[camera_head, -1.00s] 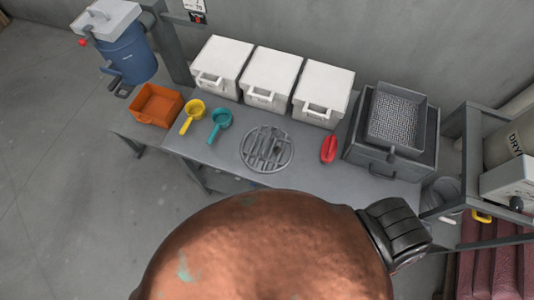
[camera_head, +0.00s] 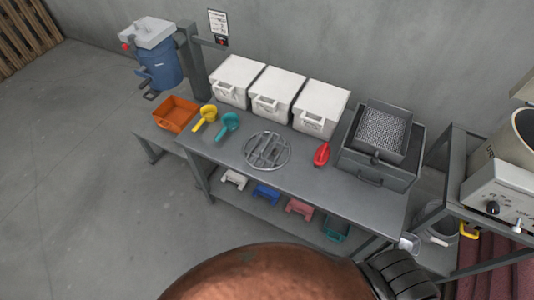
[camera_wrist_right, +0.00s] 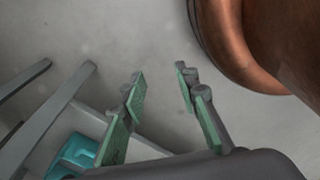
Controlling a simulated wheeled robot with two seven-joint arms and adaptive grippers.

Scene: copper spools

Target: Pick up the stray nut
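I cannot make out a nut in either view. My right gripper (camera_wrist_right: 160,82) shows in the right wrist view with its two green-padded fingers apart and nothing between them. It points at bare grey floor, with a teal bin (camera_wrist_right: 72,152) at the lower left. I cannot clearly pick out the right gripper in the head view. My left gripper is in neither view. The grey workbench (camera_head: 355,200) holds a round slotted grate (camera_head: 267,151), a red scoop (camera_head: 321,154), a yellow ladle (camera_head: 205,118) and a teal ladle (camera_head: 228,125).
White bins (camera_head: 278,95) line the bench's back, with an orange tray (camera_head: 175,114) left and a mesh sieve box (camera_head: 383,135) right. Coloured bins, including a pink one (camera_head: 299,207), sit underneath. A blue drum (camera_head: 160,65) stands back left. A metal stand (camera_head: 455,165) borders the right. Floor at left is clear.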

